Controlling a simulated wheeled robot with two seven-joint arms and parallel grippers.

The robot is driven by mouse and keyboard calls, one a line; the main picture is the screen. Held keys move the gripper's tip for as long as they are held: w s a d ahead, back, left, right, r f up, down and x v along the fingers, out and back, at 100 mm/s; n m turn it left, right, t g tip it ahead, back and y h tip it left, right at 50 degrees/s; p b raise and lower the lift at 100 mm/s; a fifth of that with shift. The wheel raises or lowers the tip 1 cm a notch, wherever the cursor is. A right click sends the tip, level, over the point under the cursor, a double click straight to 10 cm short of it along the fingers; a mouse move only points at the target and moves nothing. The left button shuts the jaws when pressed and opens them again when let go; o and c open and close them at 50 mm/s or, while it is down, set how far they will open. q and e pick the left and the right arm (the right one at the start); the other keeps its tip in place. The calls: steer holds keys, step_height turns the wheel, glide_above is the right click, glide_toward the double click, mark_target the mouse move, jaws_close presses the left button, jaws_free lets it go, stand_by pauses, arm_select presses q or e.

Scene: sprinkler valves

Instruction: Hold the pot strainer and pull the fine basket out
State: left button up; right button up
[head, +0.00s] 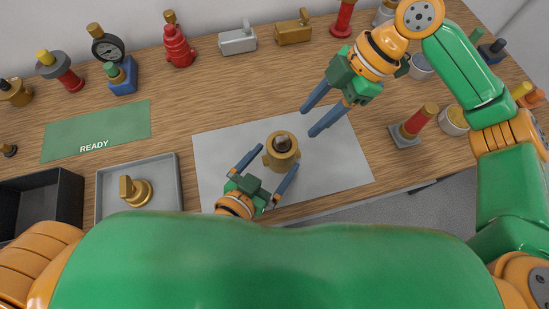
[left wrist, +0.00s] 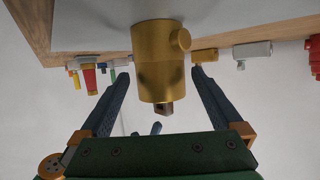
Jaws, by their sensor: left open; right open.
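The brass pot strainer (head: 281,152) stands upright on the pale mat (head: 222,150), with a dark knob-like piece (head: 282,141) at its top centre. My left gripper (head: 272,160) is open, its two blue fingers on either side of the strainer's near part. In the left wrist view the strainer (left wrist: 158,65) is between the open fingers, with a gap on each side. My right gripper (head: 318,115) is open and empty, above the mat, up and right of the strainer. The fine basket's body is hidden inside the strainer.
A grey tray (head: 104,208) holding a brass valve part (head: 135,191) and a black bin (head: 40,205) are at left. A green READY mat (head: 97,133) lies behind them. Several valves and a gauge (head: 107,47) line the back. A red-and-brass part (head: 415,124) stands at right.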

arm_select(q)
steer(key=x, duration=0.7)
steer(key=shift+w+d+f, duration=0.15)
steer(key=shift+w, duration=0.05)
steer(key=shift+s, duration=0.1)
steer(key=c, duration=1.5)
steer(key=o, duration=1.2)
steer(key=c, duration=1)
arm_select(e)
steer(key=shift+a, duration=0.1)
steer(key=shift+c, duration=0.2)
